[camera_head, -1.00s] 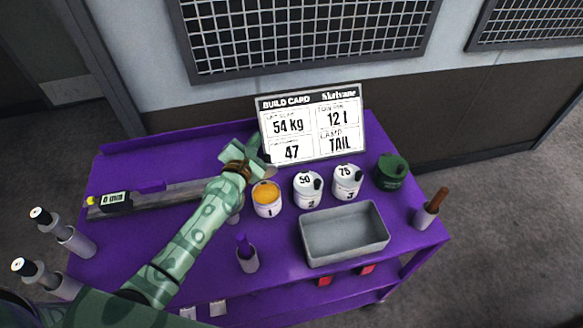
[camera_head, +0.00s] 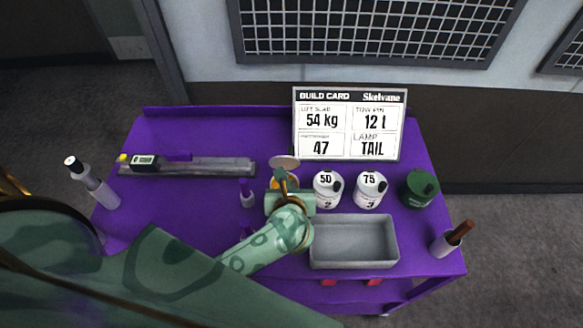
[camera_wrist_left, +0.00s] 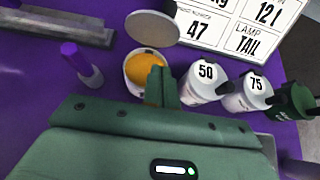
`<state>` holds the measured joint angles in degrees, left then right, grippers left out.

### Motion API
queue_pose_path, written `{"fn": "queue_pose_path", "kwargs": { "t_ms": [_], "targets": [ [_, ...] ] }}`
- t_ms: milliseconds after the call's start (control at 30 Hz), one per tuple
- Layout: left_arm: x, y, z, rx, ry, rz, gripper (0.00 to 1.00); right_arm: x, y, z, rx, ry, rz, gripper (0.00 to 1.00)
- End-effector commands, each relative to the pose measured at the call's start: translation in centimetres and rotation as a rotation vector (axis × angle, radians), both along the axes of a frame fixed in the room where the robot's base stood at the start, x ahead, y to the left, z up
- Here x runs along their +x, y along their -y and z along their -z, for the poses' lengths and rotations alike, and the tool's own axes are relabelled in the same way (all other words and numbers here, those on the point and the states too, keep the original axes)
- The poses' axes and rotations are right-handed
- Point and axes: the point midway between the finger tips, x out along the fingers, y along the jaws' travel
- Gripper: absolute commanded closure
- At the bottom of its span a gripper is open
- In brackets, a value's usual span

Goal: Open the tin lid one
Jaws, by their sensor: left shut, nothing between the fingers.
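Tin one (camera_head: 292,183) stands open on the purple bench, mostly hidden behind my left gripper in the head view. Its orange-yellow contents show in the left wrist view (camera_wrist_left: 139,68). Its round grey lid (camera_head: 284,161) stands raised at the tin's far side; it also shows in the left wrist view (camera_wrist_left: 152,27). My left gripper (camera_head: 281,174) is shut and empty, with its fingertips over the near edge of tin one, just short of the lid. In the left wrist view the closed fingers (camera_wrist_left: 162,78) overlap the tin's right edge. My right gripper is not in view.
White tins marked 50 (camera_head: 325,188) and 75 (camera_head: 369,189) and a green canister (camera_head: 420,188) stand to the right. A grey tray (camera_head: 353,258) is in front of them. The build card (camera_head: 349,125) stands behind. A purple-topped bottle (camera_head: 247,193) stands left of tin one.

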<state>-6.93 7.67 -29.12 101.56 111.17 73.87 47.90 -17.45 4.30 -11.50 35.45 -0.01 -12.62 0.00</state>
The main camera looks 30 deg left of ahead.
Motion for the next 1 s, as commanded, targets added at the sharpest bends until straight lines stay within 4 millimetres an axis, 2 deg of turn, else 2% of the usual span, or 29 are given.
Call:
{"fn": "queue_pose_path", "kwargs": {
  "t_ms": [100, 300, 500, 833, 1000],
  "targets": [
    [1.9, -0.9, 1.3, 0.004, 0.0, 0.001, 1.0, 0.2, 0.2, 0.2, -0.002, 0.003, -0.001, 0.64],
    [4.4, -2.1, 0.4, 0.002, 0.002, 0.001, 1.0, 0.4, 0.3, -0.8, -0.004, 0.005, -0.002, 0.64],
    [5.2, -2.5, 0.4, 0.001, 0.001, 0.001, 1.0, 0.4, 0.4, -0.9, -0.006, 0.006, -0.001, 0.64],
    [5.4, -2.6, 0.3, 0.0, 0.001, 0.001, 1.0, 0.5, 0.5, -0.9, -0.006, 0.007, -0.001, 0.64],
    [7.3, -3.4, -0.6, -0.003, 0.002, -0.002, 1.0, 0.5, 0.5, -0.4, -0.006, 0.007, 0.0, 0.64]
  ]
}}
